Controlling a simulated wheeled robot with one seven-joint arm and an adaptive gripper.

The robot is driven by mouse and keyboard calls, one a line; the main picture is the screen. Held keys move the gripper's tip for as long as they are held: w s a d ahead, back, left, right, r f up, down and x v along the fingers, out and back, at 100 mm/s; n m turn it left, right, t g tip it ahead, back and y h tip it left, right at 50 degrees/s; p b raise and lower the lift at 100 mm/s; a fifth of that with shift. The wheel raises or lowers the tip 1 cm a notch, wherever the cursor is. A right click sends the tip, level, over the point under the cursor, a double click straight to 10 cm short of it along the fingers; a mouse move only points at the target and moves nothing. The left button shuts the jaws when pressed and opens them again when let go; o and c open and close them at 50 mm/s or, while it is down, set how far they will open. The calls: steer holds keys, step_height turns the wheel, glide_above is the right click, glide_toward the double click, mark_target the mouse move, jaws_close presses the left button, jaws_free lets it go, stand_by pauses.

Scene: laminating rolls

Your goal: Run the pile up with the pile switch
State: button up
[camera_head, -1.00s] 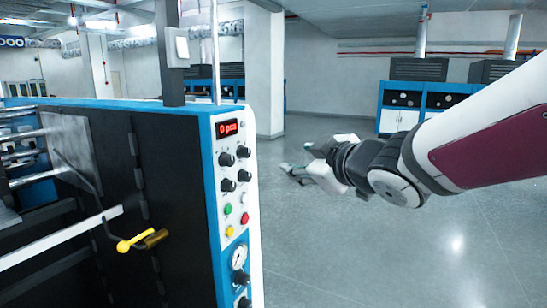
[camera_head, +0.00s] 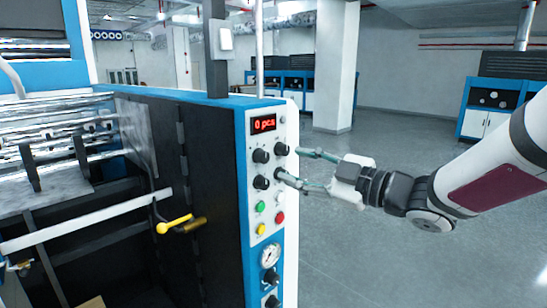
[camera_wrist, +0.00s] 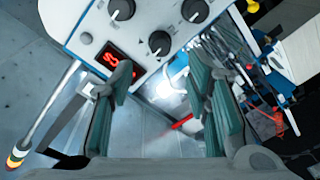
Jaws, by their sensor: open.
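The control panel (camera_head: 264,190) on the end of the blue and black machine carries several black rotary knobs below a red display (camera_head: 263,124) reading "0 pcs". The upper knobs (camera_head: 260,156) stand in two columns; I cannot read which is the pile switch. My gripper (camera_head: 291,163) is open and empty at the panel's right side, its fingers pointing left at the knobs. The lower finger overlaps the right-hand lower knob in this view; contact cannot be told. In the wrist view, a black knob (camera_wrist: 159,42) lies just beyond and between the two spread fingertips (camera_wrist: 160,70).
Green (camera_head: 262,207), red (camera_head: 280,217) and yellow (camera_head: 261,229) buttons sit below the knobs, with a gauge (camera_head: 270,255) lower down. A yellow-handled lever (camera_head: 174,224) projects from the machine's black side. The floor right of the panel is clear.

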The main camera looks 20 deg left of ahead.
mark_target(266, 158)
steer(key=p+x, duration=0.1)
steer(key=x, duration=0.7)
steer(key=shift+s, duration=0.1)
jaws_close()
